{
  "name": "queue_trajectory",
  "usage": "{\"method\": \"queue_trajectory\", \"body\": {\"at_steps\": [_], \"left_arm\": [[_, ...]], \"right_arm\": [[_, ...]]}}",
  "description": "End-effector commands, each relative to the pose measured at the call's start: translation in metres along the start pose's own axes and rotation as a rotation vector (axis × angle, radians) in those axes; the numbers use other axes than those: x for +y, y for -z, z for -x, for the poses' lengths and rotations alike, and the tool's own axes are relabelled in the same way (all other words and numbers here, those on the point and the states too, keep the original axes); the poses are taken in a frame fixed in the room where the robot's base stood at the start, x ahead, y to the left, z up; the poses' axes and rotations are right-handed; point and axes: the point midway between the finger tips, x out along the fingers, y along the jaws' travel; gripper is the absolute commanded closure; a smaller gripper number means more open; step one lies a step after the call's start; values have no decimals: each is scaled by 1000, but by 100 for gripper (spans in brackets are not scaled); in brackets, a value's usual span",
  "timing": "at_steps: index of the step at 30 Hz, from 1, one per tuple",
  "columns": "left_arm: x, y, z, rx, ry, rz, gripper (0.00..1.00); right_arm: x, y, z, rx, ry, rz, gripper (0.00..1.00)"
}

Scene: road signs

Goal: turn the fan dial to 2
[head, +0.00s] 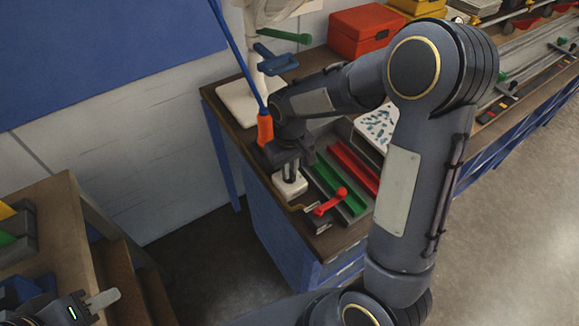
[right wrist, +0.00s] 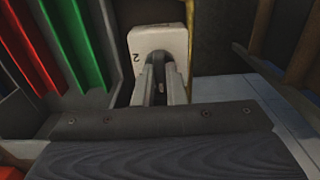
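The fan's white control box (head: 288,184) sits at the near left part of the workbench. In the right wrist view the white box (right wrist: 175,37) shows a printed 2 near its left edge. A dark rounded dial (right wrist: 155,58) stands on it. My right gripper (head: 290,176) points down at the box, its two fingers (right wrist: 158,85) on either side of the dial. I cannot tell whether they press on it. The dial's pointer and other marks are hidden. My left gripper (head: 103,299) is partly in view at the lower left, away from the box; its opening is unclear.
A white stand base (head: 238,103) is behind my right arm. An orange-handled blue tool (head: 265,128) is close beside the gripper. Green (head: 336,187) and red (head: 352,168) trays and a red-handled part (head: 330,202) lie right of the box. A red toolbox (head: 362,30) stands behind.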

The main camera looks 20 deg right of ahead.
Motion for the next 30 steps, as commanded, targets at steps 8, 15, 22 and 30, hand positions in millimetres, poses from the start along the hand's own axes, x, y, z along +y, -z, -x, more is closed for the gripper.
{"method": "queue_trajectory", "body": {"at_steps": [8, 15, 22, 30], "left_arm": [[0, 0, 0, 0, 0, 0, 65], [-1, -1, -2, 0, 0, 0, 65], [-3, -3, -6, 0, 0, 0, 65], [-5, -5, -10, 0, 0, 0, 65]], "right_arm": [[0, 0, 0, 1, 0, -2, 100], [0, 0, 0, 1, -1, -53, 100], [0, 0, 0, 1, -1, -200, 100], [0, 1, 0, 3, 0, -449, 100]]}}
